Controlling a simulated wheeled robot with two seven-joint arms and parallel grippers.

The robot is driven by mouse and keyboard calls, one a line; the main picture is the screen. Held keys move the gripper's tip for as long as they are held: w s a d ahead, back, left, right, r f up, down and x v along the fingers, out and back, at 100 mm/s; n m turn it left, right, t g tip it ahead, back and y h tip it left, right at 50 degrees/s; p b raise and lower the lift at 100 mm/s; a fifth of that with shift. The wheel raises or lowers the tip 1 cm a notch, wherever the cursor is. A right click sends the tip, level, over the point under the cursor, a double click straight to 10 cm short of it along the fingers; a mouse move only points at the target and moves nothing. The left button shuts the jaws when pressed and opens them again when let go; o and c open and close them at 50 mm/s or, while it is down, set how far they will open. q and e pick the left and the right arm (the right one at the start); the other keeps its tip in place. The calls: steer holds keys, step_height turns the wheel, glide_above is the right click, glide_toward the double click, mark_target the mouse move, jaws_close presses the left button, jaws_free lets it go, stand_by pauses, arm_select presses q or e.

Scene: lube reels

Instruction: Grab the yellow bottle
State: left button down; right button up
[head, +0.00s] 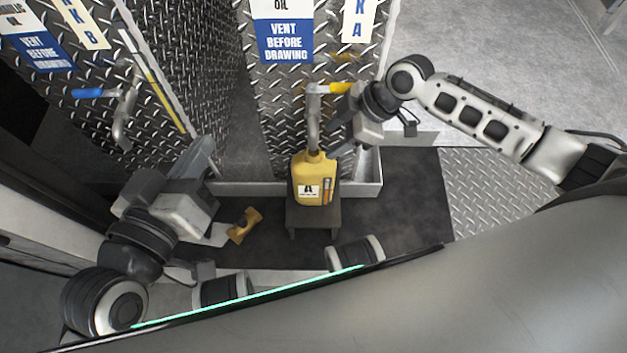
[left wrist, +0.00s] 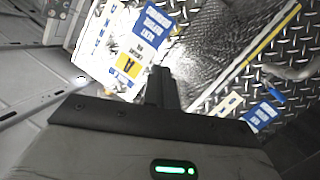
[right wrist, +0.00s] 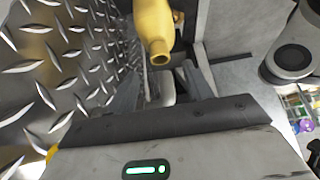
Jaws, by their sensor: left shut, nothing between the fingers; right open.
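The yellow bottle (head: 313,180) stands upright on a small dark stand (head: 314,216), under the spout of a tap with a yellow handle (head: 340,88). My right gripper (head: 338,144) is open just above and to the right of the bottle, close to the tap. In the right wrist view the bottle (right wrist: 154,28) shows beyond the open fingers (right wrist: 160,88), its neck toward them and apart from them. My left gripper (head: 208,150) is shut and empty, left of the bottle; its closed fingers (left wrist: 160,86) show in the left wrist view.
Diamond-plate tanks with signs (head: 285,42) rise behind the bottle. A second tap with a blue handle (head: 94,93) is at the left. A small tan-yellow object (head: 244,225) lies on the dark mat (head: 405,190). A grey tray edge (head: 250,188) runs behind the stand.

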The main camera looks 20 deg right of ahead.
mark_target(320, 151)
steer(key=b+x, duration=0.2)
steer(key=x, duration=0.3)
steer(key=shift+w+a+f, duration=0.1)
steer(key=shift+a+f, duration=0.05)
steer(key=shift+f, duration=0.15)
steer(key=shift+a+f, duration=0.1)
jaws_close()
arm_select(q)
steer(key=shift+d+r+n+t+h, duration=0.3)
steer(key=shift+r+n+t+h, duration=0.1)
steer(key=shift+r+n+h, duration=0.15)
steer(key=shift+f, duration=0.2)
steer(key=shift+r, duration=0.15)
arm_select(e)
steer(key=shift+w, duration=0.1)
